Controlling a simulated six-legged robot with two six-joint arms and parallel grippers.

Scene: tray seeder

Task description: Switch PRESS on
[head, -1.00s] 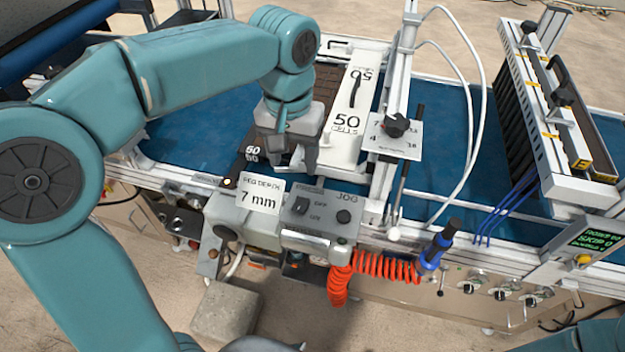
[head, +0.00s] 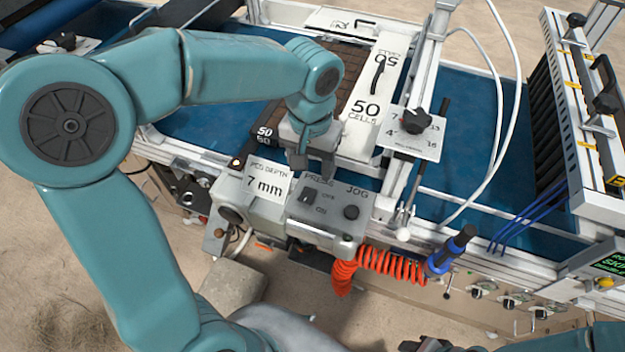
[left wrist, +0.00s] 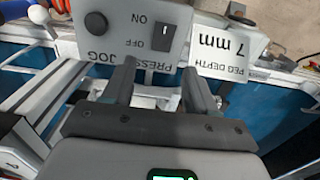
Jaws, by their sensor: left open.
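The PRESS switch (head: 305,196) is a small dark rocker on a grey control box (head: 338,222), with OFF and ON labels beside it. In the left wrist view the switch (left wrist: 165,38) shows beyond the fingertips; which way it is tipped is hard to tell. My left gripper (head: 299,161) is open and empty, just behind and above the box's PRESS end, apart from the switch. Its two fingers (left wrist: 157,72) show spread in the left wrist view, with the PRESS label between and beyond them. A dark part at the head view's bottom edge may be my right gripper (head: 425,344).
A round JOG knob (head: 351,212) sits right of the switch on the same box. A "7 mm" PEG DEPTH plate (head: 266,184) stands left. Behind are a dark cell tray (head: 338,80) and a white 50 CELLS plate (head: 366,128). An orange coiled hose (head: 385,262) hangs in front.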

